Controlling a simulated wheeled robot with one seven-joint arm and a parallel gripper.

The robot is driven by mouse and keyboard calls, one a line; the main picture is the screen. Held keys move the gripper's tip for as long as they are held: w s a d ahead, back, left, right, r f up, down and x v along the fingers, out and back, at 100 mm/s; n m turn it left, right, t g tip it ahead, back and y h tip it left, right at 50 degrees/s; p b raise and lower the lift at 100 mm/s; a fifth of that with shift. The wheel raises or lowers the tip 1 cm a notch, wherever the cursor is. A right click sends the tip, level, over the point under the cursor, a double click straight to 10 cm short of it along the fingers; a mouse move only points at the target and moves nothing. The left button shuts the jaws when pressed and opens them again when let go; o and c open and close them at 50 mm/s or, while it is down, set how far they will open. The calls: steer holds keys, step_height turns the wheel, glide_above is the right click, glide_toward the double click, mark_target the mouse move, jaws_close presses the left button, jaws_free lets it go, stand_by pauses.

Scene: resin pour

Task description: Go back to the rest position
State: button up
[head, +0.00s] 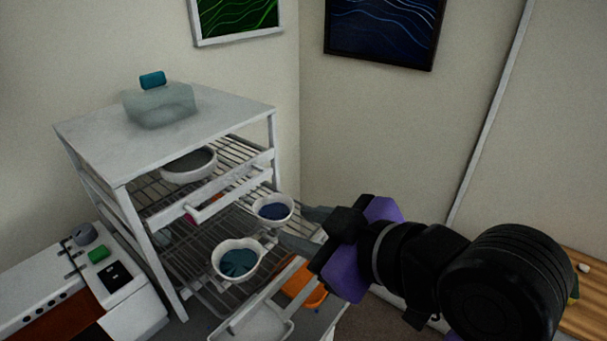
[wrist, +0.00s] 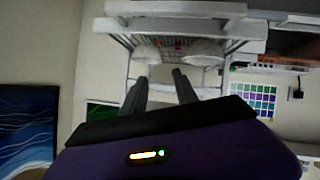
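My gripper (head: 298,228) is at the right side of the white rack (head: 100,150) in the head view, its fingers pointing left toward the pulled-out wire shelf. In the wrist view the two dark fingers (wrist: 160,88) stand apart with nothing between them. A white cup with dark blue contents (head: 273,209) stands on the shelf close to the fingertips. A white cup with teal contents (head: 238,260) stands nearer the front. I cannot tell if the fingers touch either cup.
A clear box (head: 160,106) with a teal block (head: 152,80) sits on the rack top. A grey-filled bowl (head: 189,166) is on the upper shelf. An orange bowl (head: 302,284) is lower down. A wooden surface (head: 585,300) lies at right. The wall behind is clear below the pictures.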

steer(key=w+d+r+m+t, duration=0.3)
steer(key=w+r+m+t, duration=0.1)
steer(key=r+t, duration=0.25)
steer(key=s+d+f+m+t+h, duration=0.35)
steer(key=s+d+f+m, duration=0.3)
steer(key=d+f, duration=0.3)
steer(key=s+d+f+g+h, duration=0.1)
steer(key=s+d+f, duration=0.1)
steer(key=s+f, duration=0.3)
steer(key=s+d+f+m+g+h, duration=0.1)
steer(key=s+f, duration=0.5)
steer(key=s, duration=0.8)
steer(key=s+d+f+g+h, duration=0.2)
steer(key=s+d+f, duration=0.2)
steer(key=s, duration=0.6)
steer(key=shift+f+g+h, duration=0.35)
steer(key=shift+f+g, duration=0.05)
steer(key=shift+f, duration=0.45)
steer(key=shift+s+m, duration=0.1)
steer(key=shift+m, duration=0.15)
